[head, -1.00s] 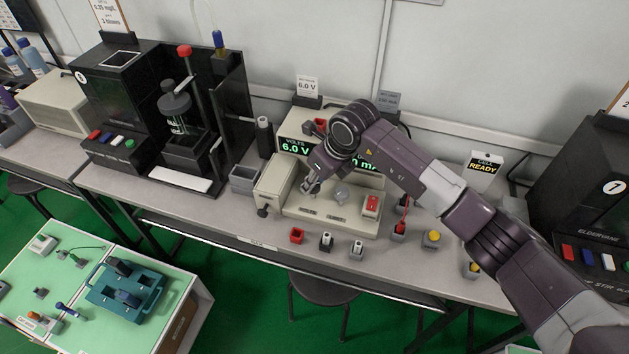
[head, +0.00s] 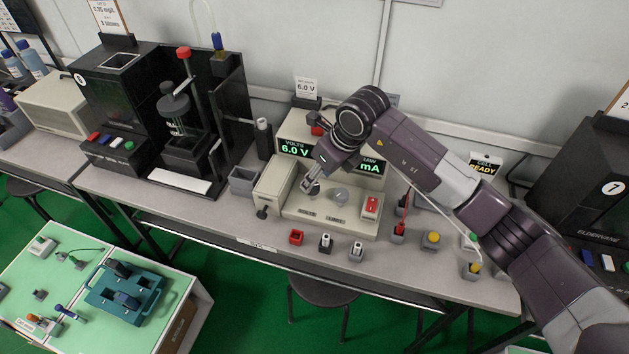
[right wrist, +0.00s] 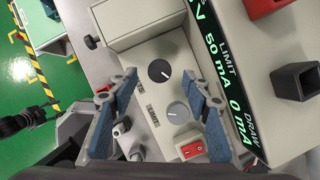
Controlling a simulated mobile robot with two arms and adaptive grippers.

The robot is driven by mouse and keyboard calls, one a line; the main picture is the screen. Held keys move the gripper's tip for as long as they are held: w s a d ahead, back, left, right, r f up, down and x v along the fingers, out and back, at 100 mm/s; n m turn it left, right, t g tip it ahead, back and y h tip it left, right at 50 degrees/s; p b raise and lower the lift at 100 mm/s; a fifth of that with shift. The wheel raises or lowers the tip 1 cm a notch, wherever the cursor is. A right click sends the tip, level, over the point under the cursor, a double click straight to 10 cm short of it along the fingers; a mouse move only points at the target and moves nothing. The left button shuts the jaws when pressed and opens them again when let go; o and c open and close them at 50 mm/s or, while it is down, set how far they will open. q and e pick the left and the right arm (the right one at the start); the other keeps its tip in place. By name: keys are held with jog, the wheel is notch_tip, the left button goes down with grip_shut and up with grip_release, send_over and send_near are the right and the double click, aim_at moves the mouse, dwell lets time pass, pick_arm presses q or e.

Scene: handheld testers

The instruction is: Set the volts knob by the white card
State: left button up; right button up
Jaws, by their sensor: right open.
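The power supply (head: 283,192) stands on the bench, and its green VOLTS display (head: 295,150) reads 6.0 V. The white card (head: 306,87) behind it also reads 6.0 V. My right gripper (head: 310,186) is over the volts knob, which it mostly hides in the head view. In the right wrist view the dark volts knob (right wrist: 160,71) with a white pointer line lies between the open fingers of my right gripper (right wrist: 161,74), with a gap on each side. The grey limit knob (right wrist: 178,111) is beside it. My left gripper is not in view.
A red rocker switch (head: 371,206) sits right of the knobs. Several small sockets, including a red one (head: 296,236), stand along the front edge. A black stirring rig (head: 118,95) is at left, a black machine (head: 590,180) at right. A grey bin (head: 243,180) stands left of the supply.

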jog(key=v, duration=0.8)
jog(key=shift+s, duration=0.1)
